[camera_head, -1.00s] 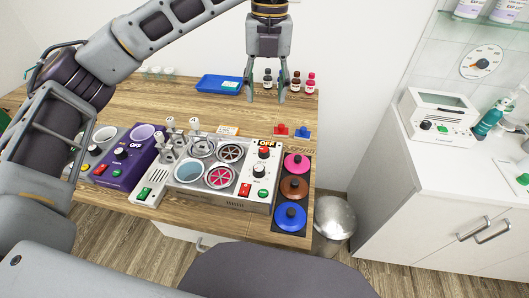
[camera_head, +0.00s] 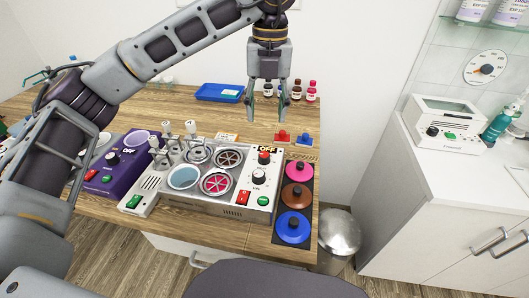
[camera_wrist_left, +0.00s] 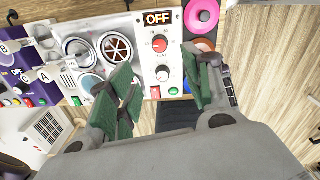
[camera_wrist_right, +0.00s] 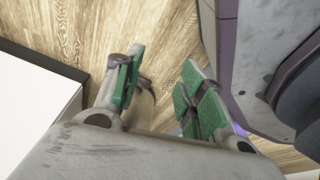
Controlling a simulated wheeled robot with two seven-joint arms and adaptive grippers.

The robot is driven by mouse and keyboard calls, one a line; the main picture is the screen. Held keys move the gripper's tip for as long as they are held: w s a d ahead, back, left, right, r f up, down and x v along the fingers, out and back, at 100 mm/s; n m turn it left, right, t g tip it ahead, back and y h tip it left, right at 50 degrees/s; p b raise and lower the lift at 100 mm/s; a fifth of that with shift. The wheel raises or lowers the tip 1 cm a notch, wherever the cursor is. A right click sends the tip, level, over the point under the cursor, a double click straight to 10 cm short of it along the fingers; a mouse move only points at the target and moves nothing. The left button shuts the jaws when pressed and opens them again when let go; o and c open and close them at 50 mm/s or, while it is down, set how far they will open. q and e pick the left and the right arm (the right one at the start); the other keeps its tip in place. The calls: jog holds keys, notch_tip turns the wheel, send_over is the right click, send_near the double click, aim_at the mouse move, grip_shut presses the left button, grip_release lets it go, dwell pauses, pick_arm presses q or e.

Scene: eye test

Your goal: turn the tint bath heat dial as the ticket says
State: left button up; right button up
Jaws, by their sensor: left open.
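The tint bath (camera_head: 225,208) is a pale metal unit on the wooden table, with round wells, one blue and one pink inside. My left gripper (camera_head: 267,116) is open and empty, pointing down behind the panel and apart from the knobs. My right gripper (camera_wrist_right: 160,60) is open and empty over the floor. No ticket text is readable.
A purple heater (camera_head: 118,172) stands left of the bath. Pink, brown and blue lids (camera_head: 294,229) lie to its right. Red and blue clips (camera_head: 282,136), small bottles (camera_head: 296,90) and a blue tray (camera_head: 207,93) are behind. A steel bin (camera_head: 340,233) stands right of the table.

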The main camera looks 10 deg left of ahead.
pick_arm(q)
jog(key=shift+f, duration=0.1)
send_near(264, 154)
jog(key=shift+f+b, duration=0.25)
jog(key=shift+b, duration=0.3)
notch_tip(264, 154, down, 7)
jog(key=shift+a+f+b, duration=0.1)
jog(key=shift+b, duration=0.25)
jog(key=shift+f, duration=0.7)
pick_arm(e)
jog(key=r, duration=0.1)
jog(key=w+a+r, duration=0.2)
jog(key=shift+a+r, duration=0.2)
jog(key=shift+r, duration=0.15)
pick_arm(q)
jog(key=shift+c, duration=0.4)
pick_arm(e)
jog(key=shift+w, duration=0.15)
